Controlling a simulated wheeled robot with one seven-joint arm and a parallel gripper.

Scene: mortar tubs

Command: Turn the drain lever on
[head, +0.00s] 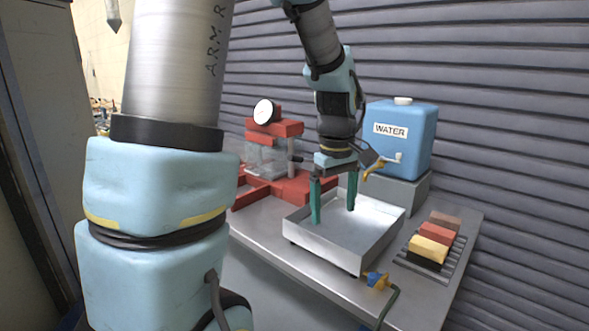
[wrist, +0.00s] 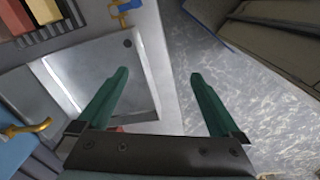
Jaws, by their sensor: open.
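The drain valve (head: 376,281) sits at the front right corner of the metal tub (head: 325,241), with a blue lever and a brass-yellow body. The blue lever also shows at the top of the wrist view (wrist: 129,6). My gripper (head: 333,215) has its two green fingers open and empty, pointing down over the tub in the head view. In the wrist view my gripper (wrist: 159,73) spans the tub's edge, with the lever well beyond the fingertips. The gripper is apart from the lever.
A blue water tank (head: 414,140) with a yellow tap (head: 374,170) stands behind the tub. A red press with a dial (head: 275,128) is at the left. Coloured blocks lie on a rack (head: 454,266) at the right. A dark green hose (head: 388,307) hangs from the valve.

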